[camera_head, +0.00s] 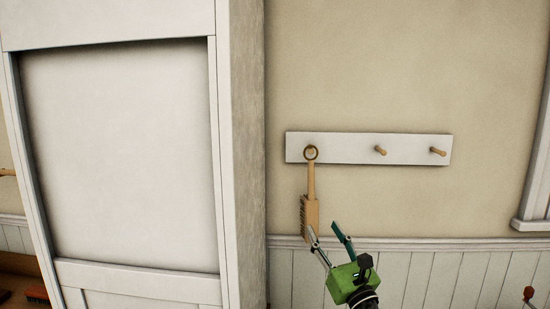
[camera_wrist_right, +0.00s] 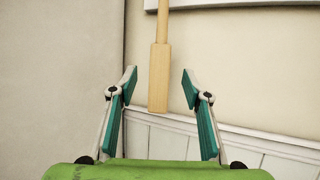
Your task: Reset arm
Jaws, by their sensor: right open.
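My right gripper (camera_head: 326,238) is green with teal finger pads. It is open and empty, just below and right of the hanging brush. In the right wrist view its fingertips (camera_wrist_right: 160,85) stand apart, with the brush between them in the picture; I cannot tell the exact depth gap. The wooden brush (camera_head: 311,212) hangs by a ring from the left peg of the white peg rail (camera_head: 345,148). Its flat wooden back also shows in the right wrist view (camera_wrist_right: 160,75). My left gripper is in neither view.
Two bare wooden pegs, the middle one (camera_head: 380,150) and the right one (camera_head: 438,152), stick out of the rail. A tall white cabinet (camera_head: 120,150) fills the left. A window frame (camera_head: 535,180) edges the right.

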